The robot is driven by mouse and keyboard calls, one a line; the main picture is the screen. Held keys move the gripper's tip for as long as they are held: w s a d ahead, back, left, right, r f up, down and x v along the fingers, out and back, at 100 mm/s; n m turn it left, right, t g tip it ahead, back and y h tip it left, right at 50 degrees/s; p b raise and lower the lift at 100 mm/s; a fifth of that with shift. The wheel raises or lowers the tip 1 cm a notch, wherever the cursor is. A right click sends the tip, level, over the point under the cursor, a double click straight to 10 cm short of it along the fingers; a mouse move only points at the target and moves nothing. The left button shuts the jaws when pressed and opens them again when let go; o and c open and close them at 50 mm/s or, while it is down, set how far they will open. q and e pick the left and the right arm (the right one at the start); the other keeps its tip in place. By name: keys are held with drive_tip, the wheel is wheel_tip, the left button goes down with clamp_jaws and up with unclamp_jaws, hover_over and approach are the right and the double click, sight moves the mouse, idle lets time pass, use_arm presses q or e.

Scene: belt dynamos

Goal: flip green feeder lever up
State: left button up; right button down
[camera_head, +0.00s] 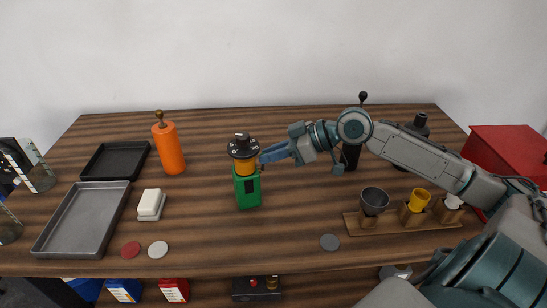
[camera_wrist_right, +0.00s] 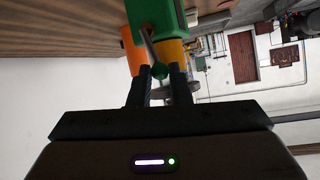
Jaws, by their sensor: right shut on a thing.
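The green feeder (camera_head: 248,190) stands upright mid-table, with an orange band and a black knobbed top. In the wrist view its green body (camera_wrist_right: 168,15) is at the top edge. A thin metal lever (camera_wrist_right: 149,48) runs from it to a dark green ball (camera_wrist_right: 159,71). My right gripper (camera_head: 263,158) reaches in from the right, beside the feeder's upper part. In the wrist view my right gripper (camera_wrist_right: 160,78) has its fingers around the lever's ball end and is shut on it. The head view hides the lever behind the fingers. My left gripper is out of view.
An orange feeder (camera_head: 170,150) with its lever up stands left; a black feeder (camera_head: 351,156) stands behind my right arm. Trays (camera_head: 82,222), a butter-like block (camera_head: 151,203), discs (camera_head: 158,249) and a wooden cup rack (camera_head: 390,228) are around. Table in front of the green feeder is clear.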

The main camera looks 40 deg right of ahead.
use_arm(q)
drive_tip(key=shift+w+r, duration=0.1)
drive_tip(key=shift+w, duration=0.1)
use_arm(e)
drive_tip(key=shift+w, duration=0.15)
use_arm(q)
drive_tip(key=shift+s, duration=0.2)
use_arm(e)
drive_tip(key=c, duration=1.3)
unclamp_jaws()
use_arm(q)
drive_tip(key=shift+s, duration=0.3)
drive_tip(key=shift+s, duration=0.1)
use_arm(e)
drive_tip(key=shift+d, duration=0.1)
